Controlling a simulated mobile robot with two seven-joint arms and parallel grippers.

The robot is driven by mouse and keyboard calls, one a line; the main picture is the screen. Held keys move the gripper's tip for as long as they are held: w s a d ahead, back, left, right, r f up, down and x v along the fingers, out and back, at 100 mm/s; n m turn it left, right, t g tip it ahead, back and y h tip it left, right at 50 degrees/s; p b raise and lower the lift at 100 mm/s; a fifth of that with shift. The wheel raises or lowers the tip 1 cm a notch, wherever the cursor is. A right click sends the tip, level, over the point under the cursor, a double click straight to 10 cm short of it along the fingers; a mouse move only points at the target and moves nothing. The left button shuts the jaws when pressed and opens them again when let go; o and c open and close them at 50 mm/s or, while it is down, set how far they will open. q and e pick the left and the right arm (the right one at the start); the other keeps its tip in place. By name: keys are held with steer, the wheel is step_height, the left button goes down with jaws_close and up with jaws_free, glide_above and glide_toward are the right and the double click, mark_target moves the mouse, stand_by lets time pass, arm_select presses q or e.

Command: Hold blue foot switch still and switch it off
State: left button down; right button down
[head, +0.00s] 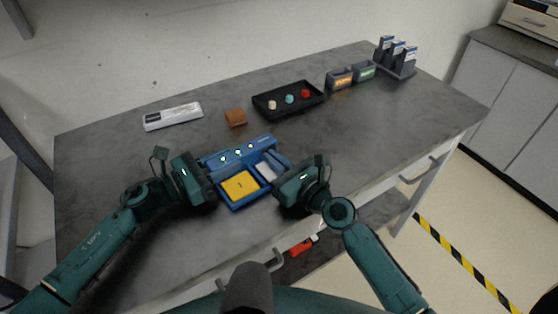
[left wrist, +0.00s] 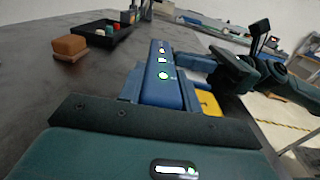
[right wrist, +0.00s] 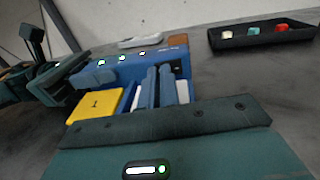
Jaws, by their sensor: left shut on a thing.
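The blue foot switch (head: 263,142) lies on the grey table in front of me. It has a yellow pedal (head: 239,186) marked 1, a white pedal (head: 265,171) and a back strip with several lit lights. It also shows in the left wrist view (left wrist: 160,92) and the right wrist view (right wrist: 130,70). My left gripper (head: 210,183) is at its left side, shut on the switch's edge; its fingertips are mostly hidden. My right gripper (head: 278,172) is at its right side, by the white pedal. How far its fingers are apart is unclear.
A brown block (head: 235,118), a white box (head: 173,116) and a black tray (head: 268,107) with three coloured knobs lie behind the switch. Two small bins (head: 340,80) and a rack (head: 403,70) stand at the back right. The table front is clear.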

arm_select(q)
steer(key=shift+s+d+g, duration=0.3)
steer(key=shift+s+d, duration=0.1)
steer(key=shift+d, duration=0.2)
arm_select(e)
steer(key=shift+s+a, duration=0.1)
steer(key=shift+a, duration=0.3)
steer(key=shift+s, duration=0.1)
arm_select(q)
steer(key=shift+w+a, duration=0.25)
steer(key=shift+a, duration=0.1)
arm_select(e)
steer(key=s+a+v, duration=0.1)
steer(key=a+v, duration=0.1)
steer(key=v, duration=1.1)
steer(key=shift+s+d, duration=0.2)
steer(key=shift+s, duration=0.35)
arm_select(q)
steer(key=c, duration=0.9)
jaws_free()
